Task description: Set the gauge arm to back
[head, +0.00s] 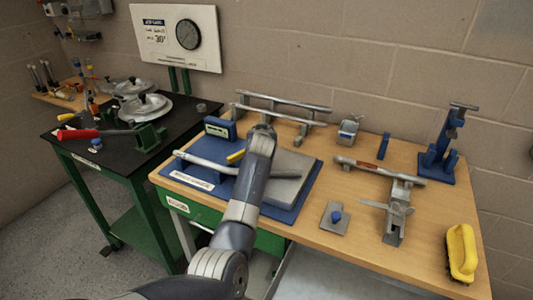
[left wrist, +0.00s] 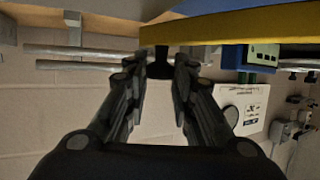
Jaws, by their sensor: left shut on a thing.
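A yellow bar (head: 236,156), which looks like the gauge arm, shows beside my left gripper (head: 262,134) over the blue base plate (head: 302,192). In the left wrist view the yellow bar (left wrist: 230,28) runs across the top, with a black knob (left wrist: 160,68) at its left end. My left gripper (left wrist: 160,76) has its fingertips on either side of this knob and is shut on it. In the head view my own arm hides the fingertips and the knob. A blue gauge box (head: 218,128) with a pale display stands at the plate's back left. My right gripper is out of view.
A grey bent bar (head: 208,167) and a grey block (head: 288,180) are on the blue plate. Grey rails (head: 285,104) stand behind.

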